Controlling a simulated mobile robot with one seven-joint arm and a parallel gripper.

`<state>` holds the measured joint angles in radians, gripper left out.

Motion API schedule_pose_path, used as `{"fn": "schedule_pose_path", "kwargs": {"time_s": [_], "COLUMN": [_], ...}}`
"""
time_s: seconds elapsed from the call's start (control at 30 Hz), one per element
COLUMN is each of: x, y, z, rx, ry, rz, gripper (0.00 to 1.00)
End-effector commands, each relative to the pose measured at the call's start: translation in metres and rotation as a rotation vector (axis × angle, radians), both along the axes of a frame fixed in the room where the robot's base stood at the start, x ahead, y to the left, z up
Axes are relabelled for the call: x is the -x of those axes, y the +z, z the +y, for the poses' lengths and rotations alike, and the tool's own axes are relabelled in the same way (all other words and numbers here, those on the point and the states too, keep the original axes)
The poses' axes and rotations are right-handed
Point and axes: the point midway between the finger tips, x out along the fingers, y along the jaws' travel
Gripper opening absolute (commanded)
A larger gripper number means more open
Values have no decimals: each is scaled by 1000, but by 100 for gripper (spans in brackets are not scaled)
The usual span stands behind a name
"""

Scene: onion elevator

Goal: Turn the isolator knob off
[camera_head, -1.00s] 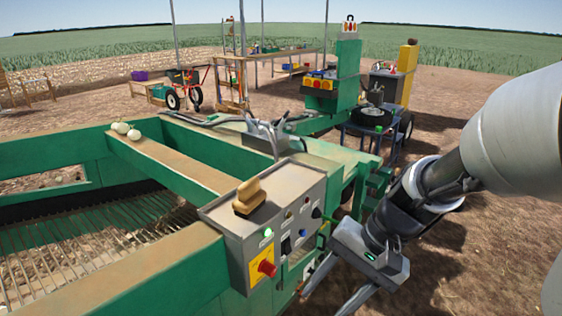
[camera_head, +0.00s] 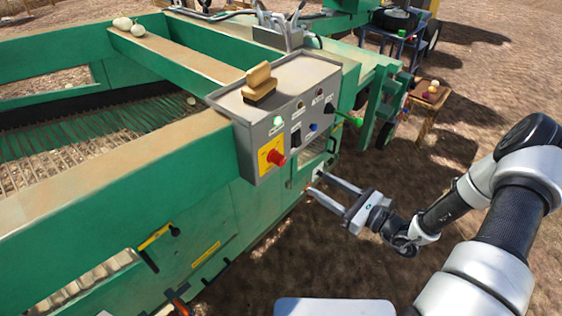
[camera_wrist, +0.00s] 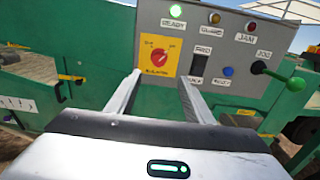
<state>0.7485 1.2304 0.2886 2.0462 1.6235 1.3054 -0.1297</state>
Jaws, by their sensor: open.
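The isolator knob (camera_head: 277,158) is a red rotary knob on a yellow plate at the lower left of the grey control box (camera_head: 311,122). In the wrist view the red knob (camera_wrist: 160,57) shows face-on on its yellow plate, marked ISOLATOR, beyond my finger tips and roughly between them. My gripper (camera_head: 316,186) is open and empty, to the right of and below the knob in the head view, with its fingers pointing towards the machine. It also shows in the wrist view (camera_wrist: 160,78). The fingers are apart from the knob.
The panel also bears a lit green READY lamp (camera_wrist: 174,24), a black rocker switch (camera_wrist: 198,66), a blue button (camera_wrist: 228,71) and a green-tipped jog lever (camera_wrist: 295,84). A wooden-handled brush (camera_head: 259,82) lies on the box. Open soil lies right of the machine.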

Motion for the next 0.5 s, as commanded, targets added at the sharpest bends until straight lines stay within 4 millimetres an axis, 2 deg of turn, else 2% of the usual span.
{"fn": "schedule_pose_path", "kwargs": {"time_s": [0.5], "x": [-66], "y": [2], "z": [89], "rx": [0], "ry": [9], "rz": [-2], "gripper": [47]}}
